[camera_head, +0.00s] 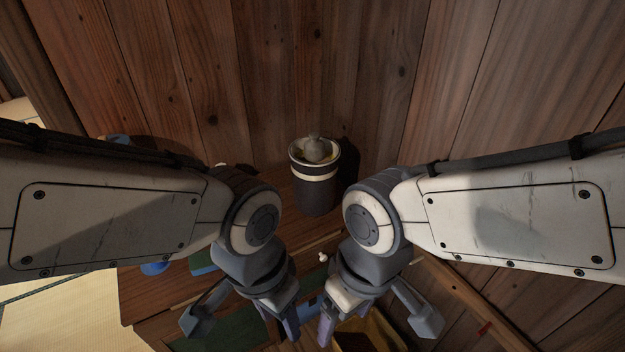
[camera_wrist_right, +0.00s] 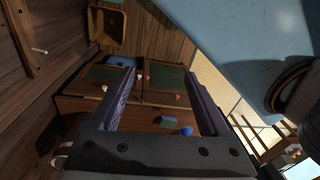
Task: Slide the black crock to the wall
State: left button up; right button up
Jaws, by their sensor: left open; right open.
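The black crock (camera_head: 316,194) stands upright on the wooden top, close to the plank wall (camera_head: 290,80) in the head view. It has a cream band, and a grey rounded thing (camera_head: 314,148) sits in its mouth. Whether the crock touches the wall I cannot tell. My left gripper (camera_head: 243,324) is open and empty, lower in the picture than the crock and apart from it. My right gripper (camera_head: 377,326) is also open and empty, low and to the right, apart from the crock. The right wrist view shows its two fingers (camera_wrist_right: 160,78) spread; the crock is not seen there.
A yellow bin (camera_head: 385,332) is below my right gripper. Green panels (camera_head: 222,333) and small blue and white things lie on the wooden furniture. A blue thing (camera_head: 155,268) is at the left, partly behind my left arm. Pale tatami (camera_head: 60,322) shows at lower left.

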aim_at(314, 185)
jog(key=k, duration=1)
jog(key=u, duration=1.4)
jog(key=i, duration=1.7)
jog(key=z, duration=1.65)
